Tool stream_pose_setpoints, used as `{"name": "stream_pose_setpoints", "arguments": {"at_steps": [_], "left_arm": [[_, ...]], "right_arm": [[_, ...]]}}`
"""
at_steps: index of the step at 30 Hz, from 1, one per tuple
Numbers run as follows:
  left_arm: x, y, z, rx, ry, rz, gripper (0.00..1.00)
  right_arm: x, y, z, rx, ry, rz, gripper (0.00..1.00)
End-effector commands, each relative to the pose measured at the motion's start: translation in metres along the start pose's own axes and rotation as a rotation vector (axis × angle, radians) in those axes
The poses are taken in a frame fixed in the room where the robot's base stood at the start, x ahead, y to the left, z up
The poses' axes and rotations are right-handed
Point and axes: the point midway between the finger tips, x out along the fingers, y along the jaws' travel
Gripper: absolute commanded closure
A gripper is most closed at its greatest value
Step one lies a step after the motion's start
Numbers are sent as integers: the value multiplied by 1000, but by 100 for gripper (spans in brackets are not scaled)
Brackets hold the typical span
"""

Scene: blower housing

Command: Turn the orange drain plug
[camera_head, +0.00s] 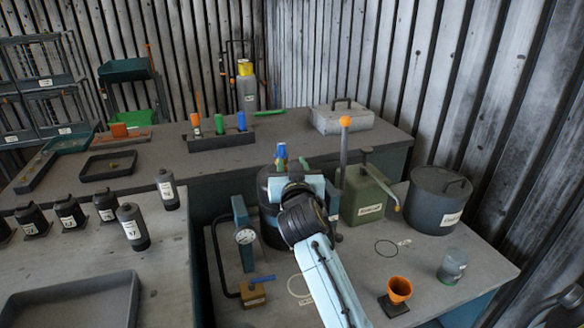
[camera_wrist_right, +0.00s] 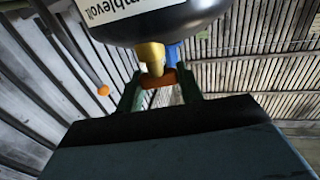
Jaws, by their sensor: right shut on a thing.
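The orange drain plug (camera_wrist_right: 160,79) shows in the right wrist view, at the end of a yellow brass-coloured fitting (camera_wrist_right: 151,56) on a black rounded vessel (camera_wrist_right: 160,22). My right gripper (camera_wrist_right: 160,88) has its two dark green fingers on either side of the plug and is shut on it. In the head view my right gripper (camera_head: 290,170) is in front of the black vessel (camera_head: 267,190) and hides the plug. A blue part (camera_wrist_right: 174,54) is just behind the fitting. I cannot tell how far the plug is turned. My left gripper is not in view.
A green box (camera_head: 366,197) with an orange-knobbed lever (camera_head: 345,122) stands right of the vessel. A gauge (camera_head: 245,236) and a blue-handled valve (camera_head: 254,293) are at its left. An orange funnel (camera_head: 399,290), a clear jar (camera_head: 452,266) and a grey pot (camera_head: 437,200) stand at right.

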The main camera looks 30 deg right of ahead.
Motion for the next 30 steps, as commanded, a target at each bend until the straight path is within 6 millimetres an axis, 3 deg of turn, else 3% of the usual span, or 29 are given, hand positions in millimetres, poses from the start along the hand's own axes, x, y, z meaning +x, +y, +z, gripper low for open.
{"name": "stream_pose_setpoints", "arguments": {"at_steps": [1, 2, 6, 17, 23, 30], "left_arm": [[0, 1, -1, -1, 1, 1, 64], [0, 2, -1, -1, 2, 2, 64], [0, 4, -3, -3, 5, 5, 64], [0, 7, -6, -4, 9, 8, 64], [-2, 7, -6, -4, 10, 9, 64], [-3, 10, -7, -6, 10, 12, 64]], "right_arm": [[0, 0, -1, 0, 2, 0, 86], [0, 0, -1, 0, 2, -1, 60], [0, 0, -1, 0, 1, -1, 42], [-5, 0, 0, 0, 0, -2, 42], [-37, 0, 1, 2, -2, -2, 42], [-92, 0, 1, 4, -3, -1, 42]]}}
